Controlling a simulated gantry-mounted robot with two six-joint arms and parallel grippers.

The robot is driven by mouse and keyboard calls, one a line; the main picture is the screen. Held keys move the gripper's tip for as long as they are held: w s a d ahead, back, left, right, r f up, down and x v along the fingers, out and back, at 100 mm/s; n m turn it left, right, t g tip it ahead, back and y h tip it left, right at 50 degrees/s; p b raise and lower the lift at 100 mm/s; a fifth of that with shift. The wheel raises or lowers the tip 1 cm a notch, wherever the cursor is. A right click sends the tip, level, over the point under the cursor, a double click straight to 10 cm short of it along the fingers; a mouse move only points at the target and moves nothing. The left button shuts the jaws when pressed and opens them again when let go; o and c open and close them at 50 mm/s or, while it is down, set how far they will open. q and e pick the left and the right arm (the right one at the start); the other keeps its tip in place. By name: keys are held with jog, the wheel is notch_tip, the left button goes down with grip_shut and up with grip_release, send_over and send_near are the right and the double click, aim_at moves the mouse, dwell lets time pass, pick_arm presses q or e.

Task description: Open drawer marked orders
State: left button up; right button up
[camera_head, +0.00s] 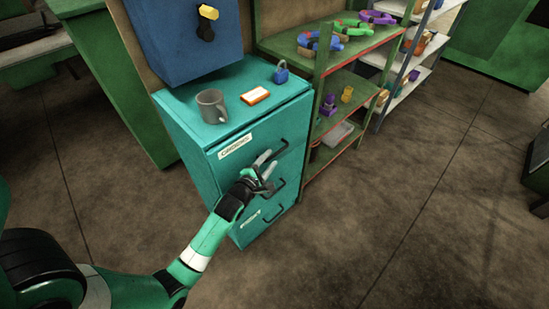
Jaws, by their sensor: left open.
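A teal drawer cabinet (190,133) stands left of centre with three drawers, all shut. The top drawer has a white label (235,147) whose print is too small to read surely, and a dark handle (283,147). A bottom label (250,219) is also hard to read. Dark handles of the middle drawer (280,186) and bottom drawer (276,213) show at the right side of the front. My left gripper (268,170) is open and empty in front of the cabinet, between the top and middle handles. It hides part of the middle drawer; contact cannot be told.
A grey mug (211,105), an orange-and-white box (256,96) and a blue padlock (281,74) stand on the cabinet. A blue wall box (186,45) is behind. Floor in front is clear.

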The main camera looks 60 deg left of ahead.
aim_at(274, 155)
pick_arm(q)
jog(key=b+x, duration=0.1)
jog(key=x, duration=0.3)
grip_shut()
dwell(1.4)
